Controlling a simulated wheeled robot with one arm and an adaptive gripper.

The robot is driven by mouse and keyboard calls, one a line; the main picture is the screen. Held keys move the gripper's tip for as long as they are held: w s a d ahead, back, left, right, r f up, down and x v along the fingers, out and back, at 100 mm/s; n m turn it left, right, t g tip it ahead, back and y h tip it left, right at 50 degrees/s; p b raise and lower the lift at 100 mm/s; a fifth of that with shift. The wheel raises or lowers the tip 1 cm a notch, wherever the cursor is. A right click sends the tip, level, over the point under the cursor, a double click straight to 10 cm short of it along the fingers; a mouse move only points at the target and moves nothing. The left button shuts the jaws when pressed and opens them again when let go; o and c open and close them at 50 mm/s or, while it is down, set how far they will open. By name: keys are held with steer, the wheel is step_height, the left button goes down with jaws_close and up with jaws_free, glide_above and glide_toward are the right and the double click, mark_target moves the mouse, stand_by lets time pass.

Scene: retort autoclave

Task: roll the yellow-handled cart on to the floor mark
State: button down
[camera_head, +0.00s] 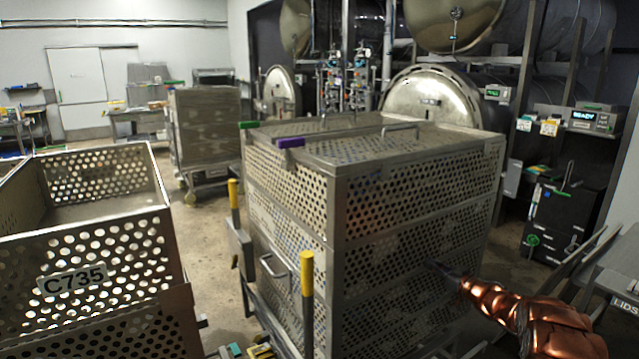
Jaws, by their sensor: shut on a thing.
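The yellow-handled cart (240,257) stands in the middle foreground. Its two upright handles, a far one (233,194) and a near one (307,272), have yellow grips on its left side. It carries a tall stack of perforated metal baskets (285,210) with a lid on top. My gripper (441,268), a dark tip on a copper-coloured arm, is at the right-facing perforated side and is shut on the cart's load. The exact hold is too small to see. The cart's wheels are hidden, and I cannot make out the floor mark.
A perforated bin marked C735 (110,265) stands close on the left. Another loaded cart (203,130) is farther back. Round retort doors (432,97) line the back right. A black cabinet (560,222) and a LIDS rack (622,302) are at right. Bare floor (205,235) shows between bin and cart.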

steer(key=w+a, duration=0.2)
steer(key=shift+w+a+r+p, duration=0.1)
steer(key=shift+a+p, duration=0.2)
steer(key=shift+w+d, duration=0.1)
steer(key=shift+w, duration=0.35)
steer(key=shift+r+p, duration=0.1)
steer(key=shift+p, duration=0.2)
steer(key=shift+w+a, duration=0.5)
steer(key=shift+a, duration=0.1)
steer(key=b, duration=0.1)
glide_toward(423, 259)
steer(key=shift+w+f, duration=0.9)
steer(key=shift+w, duration=1.05)
steer(key=shift+a, duration=0.15)
